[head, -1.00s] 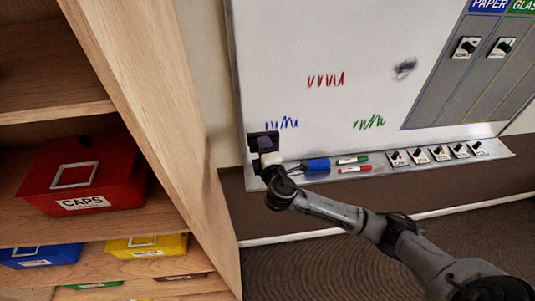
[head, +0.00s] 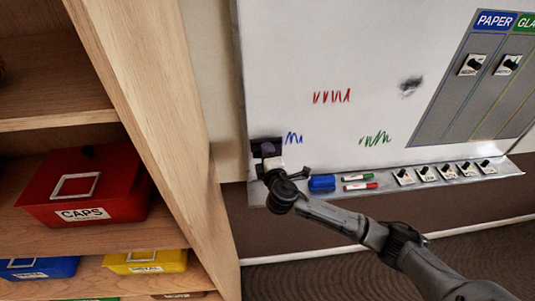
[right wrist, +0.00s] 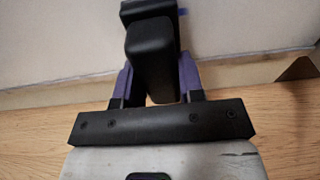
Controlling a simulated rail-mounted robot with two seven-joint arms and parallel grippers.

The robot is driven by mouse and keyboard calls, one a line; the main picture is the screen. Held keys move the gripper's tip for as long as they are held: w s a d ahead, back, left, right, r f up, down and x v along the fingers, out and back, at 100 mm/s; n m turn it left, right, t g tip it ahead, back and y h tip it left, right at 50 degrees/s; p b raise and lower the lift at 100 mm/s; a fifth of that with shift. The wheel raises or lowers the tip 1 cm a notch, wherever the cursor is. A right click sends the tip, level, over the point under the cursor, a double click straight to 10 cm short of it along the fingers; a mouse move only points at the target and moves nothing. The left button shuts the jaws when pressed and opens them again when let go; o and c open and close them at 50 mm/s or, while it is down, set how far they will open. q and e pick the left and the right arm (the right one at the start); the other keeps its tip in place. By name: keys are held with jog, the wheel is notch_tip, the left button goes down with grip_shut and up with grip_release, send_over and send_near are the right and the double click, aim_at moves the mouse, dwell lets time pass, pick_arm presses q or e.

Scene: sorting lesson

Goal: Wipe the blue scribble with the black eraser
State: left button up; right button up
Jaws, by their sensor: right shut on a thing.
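The blue scribble (head: 293,138) is on the lower left of the whiteboard (head: 330,55). Only its right part shows, just right of my right gripper (head: 268,151); the gripper and eraser cover the area to its left. The right gripper is shut on the black eraser (right wrist: 150,50), which is between its purple fingers in the right wrist view. In the head view the eraser is at the board's surface, but I cannot tell whether it touches. My left gripper is not in view.
Red (head: 332,97) and green (head: 375,138) scribbles and a dark smudge (head: 411,86) are on the board. The ledge holds a blue block (head: 321,183), a green marker (head: 357,177), a red marker (head: 360,186) and several switches. A wooden shelf (head: 160,120) with a red caps bin (head: 110,190) stands left.

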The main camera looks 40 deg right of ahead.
aim_at(277, 149)
jog(key=shift+w+d, duration=0.1)
dwell(0.3)
jog(key=shift+x, duration=0.85)
jog(key=shift+d, duration=0.1)
jog(key=shift+s+d, duration=0.45)
jog(key=shift+d, duration=0.05)
jog(key=shift+s+d, duration=0.55)
jog(key=shift+d, duration=0.2)
jog(key=shift+s+d+p, duration=0.2)
jog(key=shift+s+d, duration=0.2)
jog(key=shift+d, duration=0.3)
jog(key=shift+s+d+p, duration=0.15)
jog(key=shift+s+d, duration=0.25)
jog(key=shift+d, duration=0.35)
jog(key=shift+s+d, duration=0.6)
jog(key=shift+d, duration=0.3)
jog(key=shift+s+d, duration=0.6)
jog(key=shift+d, duration=0.3)
jog(key=shift+s+d+p, duration=0.2)
jog(key=shift+s+d, duration=0.2)
jog(key=shift+d, duration=0.25)
jog(key=shift+s+d+p, duration=0.15)
jog(key=shift+s+d, duration=0.25)
jog(key=shift+d, duration=0.25)
